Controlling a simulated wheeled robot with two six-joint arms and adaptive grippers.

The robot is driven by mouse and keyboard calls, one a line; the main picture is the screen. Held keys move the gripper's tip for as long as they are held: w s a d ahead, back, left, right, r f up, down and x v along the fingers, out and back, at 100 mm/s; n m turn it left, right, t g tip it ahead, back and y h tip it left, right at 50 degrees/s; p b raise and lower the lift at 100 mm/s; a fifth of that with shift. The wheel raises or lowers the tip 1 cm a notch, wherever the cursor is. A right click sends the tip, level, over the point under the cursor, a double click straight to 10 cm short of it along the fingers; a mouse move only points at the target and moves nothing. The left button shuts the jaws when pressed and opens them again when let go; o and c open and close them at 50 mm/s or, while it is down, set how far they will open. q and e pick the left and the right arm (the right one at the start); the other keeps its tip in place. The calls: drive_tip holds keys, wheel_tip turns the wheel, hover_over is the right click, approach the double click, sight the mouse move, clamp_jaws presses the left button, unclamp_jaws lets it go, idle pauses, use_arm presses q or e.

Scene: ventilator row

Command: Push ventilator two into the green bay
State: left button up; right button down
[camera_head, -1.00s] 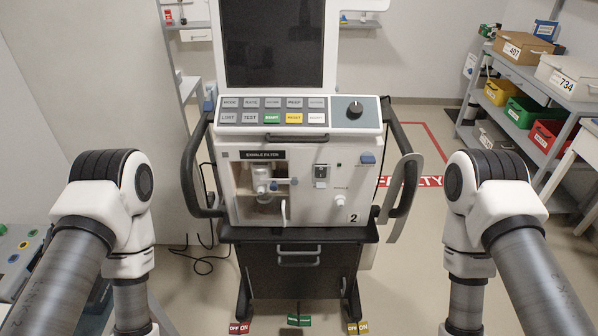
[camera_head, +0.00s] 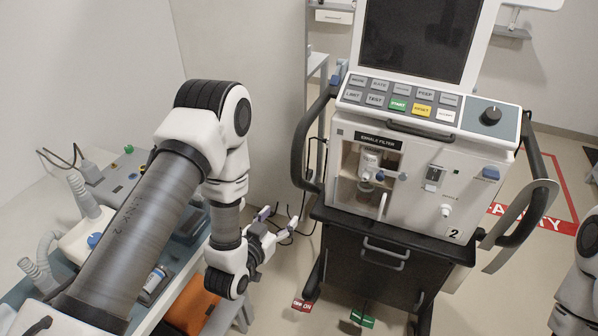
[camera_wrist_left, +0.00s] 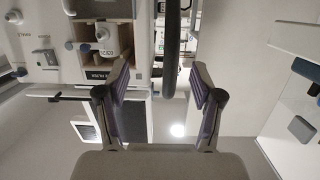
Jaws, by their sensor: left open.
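Ventilator two (camera_head: 430,190) stands on its black wheeled cart, white with a dark screen and a "2" on its lower front. It has black side handles; the left handle (camera_head: 303,150) is nearer my left gripper (camera_head: 278,223). That gripper is open and empty, left of the cart and lower than the handle. In the left wrist view, the handle bar (camera_wrist_left: 171,50) appears between the open fingers (camera_wrist_left: 160,97), beyond them; the ventilator front (camera_wrist_left: 110,38) is beside it. My right gripper is out of view. No green bay is visible.
A red floor outline with partly hidden lettering (camera_head: 540,222) lies behind right. Red and green pedal tags (camera_head: 362,318) show at the cart's base. A side table with equipment (camera_head: 90,235) and an orange box (camera_head: 190,305) are at left. A wall panel (camera_head: 245,80) stands behind my left arm.

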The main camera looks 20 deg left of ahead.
sight(294, 167)
use_arm(q)
drive_tip(key=w+r+b, duration=0.1)
drive_tip(key=w, duration=0.4)
drive_tip(key=w+a+r+t+b, duration=0.1)
drive_tip(key=w+r, duration=0.1)
drive_tip(key=w, duration=0.4)
drive_tip(key=w+a+r+t+b, duration=0.1)
drive_tip(key=w, duration=0.4)
drive_tip(key=shift+w+r+n+y, duration=0.15)
drive_tip(key=shift+r+n+y, duration=0.15)
drive_tip(key=shift+r, duration=0.05)
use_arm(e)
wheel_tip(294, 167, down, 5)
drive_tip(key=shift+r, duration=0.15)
